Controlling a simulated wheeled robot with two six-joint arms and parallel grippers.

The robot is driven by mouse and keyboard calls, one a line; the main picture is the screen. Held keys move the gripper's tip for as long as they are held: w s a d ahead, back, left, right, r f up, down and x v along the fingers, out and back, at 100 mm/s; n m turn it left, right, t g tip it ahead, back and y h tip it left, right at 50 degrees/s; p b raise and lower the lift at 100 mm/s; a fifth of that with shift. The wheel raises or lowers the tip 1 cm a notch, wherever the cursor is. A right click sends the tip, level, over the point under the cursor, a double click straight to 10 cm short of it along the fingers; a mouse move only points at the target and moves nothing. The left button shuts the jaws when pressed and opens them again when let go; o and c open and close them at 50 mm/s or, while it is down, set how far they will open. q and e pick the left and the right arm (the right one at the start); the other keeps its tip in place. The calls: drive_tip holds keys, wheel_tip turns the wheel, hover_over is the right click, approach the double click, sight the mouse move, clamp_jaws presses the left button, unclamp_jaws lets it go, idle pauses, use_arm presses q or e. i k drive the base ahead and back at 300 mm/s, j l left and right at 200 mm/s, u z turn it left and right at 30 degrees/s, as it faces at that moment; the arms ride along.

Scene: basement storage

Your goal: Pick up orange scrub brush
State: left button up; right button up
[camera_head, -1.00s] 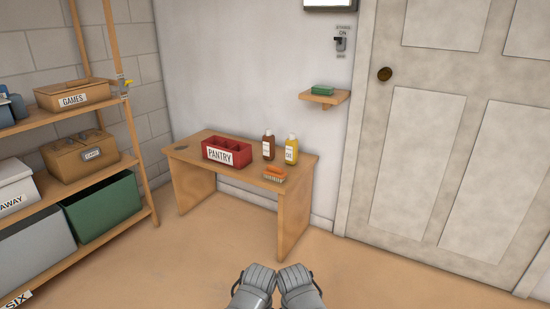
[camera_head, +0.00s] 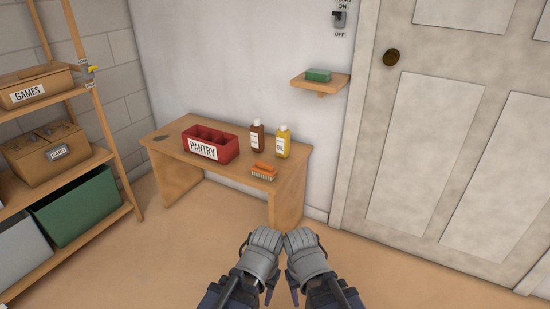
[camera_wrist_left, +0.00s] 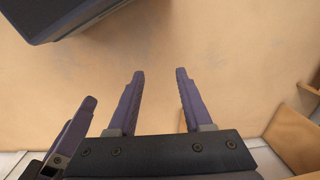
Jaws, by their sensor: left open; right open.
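The orange scrub brush (camera_head: 263,171) lies with its pale bristles down near the front right edge of the wooden table (camera_head: 228,176). My left gripper (camera_head: 270,291) and right gripper (camera_head: 294,290) are low in the head view, on the near side of the table and apart from the brush. In the left wrist view my left gripper (camera_wrist_left: 160,72) is open and empty above the bare floor. One finger of my right gripper (camera_wrist_left: 75,132) shows there at the left. The brush is not in the left wrist view.
A red PANTRY bin (camera_head: 207,145), a brown bottle (camera_head: 257,136) and a yellow bottle (camera_head: 282,142) stand behind the brush. A small wall shelf (camera_head: 327,85) holds a green item (camera_head: 318,75). A storage rack (camera_head: 95,170) is at left, a door (camera_head: 430,150) at right.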

sight(264, 170)
drive_tip(key=i+j+z, duration=0.2)
drive_tip(key=i, duration=1.05)
drive_tip(key=l, duration=0.1)
